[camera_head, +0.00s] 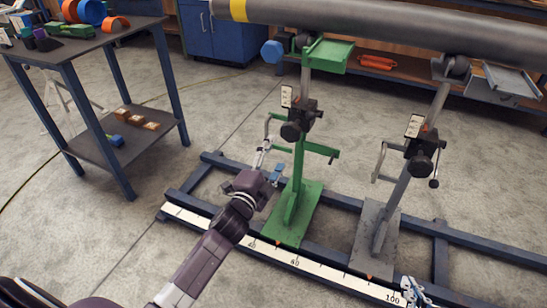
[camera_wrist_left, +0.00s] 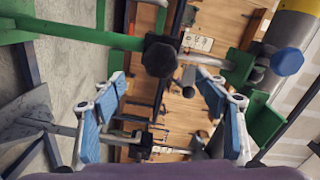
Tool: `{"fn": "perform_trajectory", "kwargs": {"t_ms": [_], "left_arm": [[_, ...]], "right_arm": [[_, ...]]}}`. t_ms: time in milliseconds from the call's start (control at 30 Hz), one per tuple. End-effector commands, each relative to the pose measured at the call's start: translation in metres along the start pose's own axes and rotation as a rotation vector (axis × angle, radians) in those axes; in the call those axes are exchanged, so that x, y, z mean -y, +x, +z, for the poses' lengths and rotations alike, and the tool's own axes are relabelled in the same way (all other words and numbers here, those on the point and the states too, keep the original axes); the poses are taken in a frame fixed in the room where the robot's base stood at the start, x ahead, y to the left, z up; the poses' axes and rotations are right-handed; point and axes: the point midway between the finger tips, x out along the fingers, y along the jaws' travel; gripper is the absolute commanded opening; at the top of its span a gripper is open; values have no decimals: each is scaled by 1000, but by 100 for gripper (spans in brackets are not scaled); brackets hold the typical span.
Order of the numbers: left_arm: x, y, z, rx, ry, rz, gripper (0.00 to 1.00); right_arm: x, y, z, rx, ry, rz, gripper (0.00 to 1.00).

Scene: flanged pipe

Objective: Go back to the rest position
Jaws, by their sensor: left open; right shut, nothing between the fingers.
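My left gripper (camera_head: 268,165) is in front of the green pipe stand (camera_head: 294,205), close to its crank handle (camera_head: 267,130). In the left wrist view my left gripper (camera_wrist_left: 165,100) has its blue-padded fingers spread wide, with nothing gripped. The stand's black knob (camera_wrist_left: 160,58) and a grey rod end show beyond and between the fingers. My right gripper (camera_head: 416,294) shows only partly at the bottom right edge, low in front of the grey stand (camera_head: 380,235). It is shut and holds nothing visible.
A grey pipe (camera_head: 400,28) with a yellow band lies across the stands at the top. The stands are on a blue rail frame (camera_head: 215,158) with a white scale (camera_head: 320,272). A two-level table (camera_head: 90,45) stands at left. The floor between table and frame is clear.

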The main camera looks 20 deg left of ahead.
Motion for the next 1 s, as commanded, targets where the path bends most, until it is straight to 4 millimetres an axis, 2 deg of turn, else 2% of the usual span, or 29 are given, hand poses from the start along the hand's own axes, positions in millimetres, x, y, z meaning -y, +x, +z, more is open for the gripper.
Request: {"fn": "perform_trajectory", "kwargs": {"t_ms": [167,667,767,867,1000], "left_arm": [[0,-10,0,0,1,0,67],[-1,-12,0,3,-11,4,67],[-7,-26,-3,23,-98,31,67],[-21,-56,-9,70,-288,96,67],[-41,-107,-24,154,-590,209,67]], "right_arm": [[0,0,0,0,0,0,0],[0,0,0,0,0,0,0],[0,0,0,0,0,0,0],[0,0,0,0,0,0,0],[0,0,0,0,0,0,0]]}}
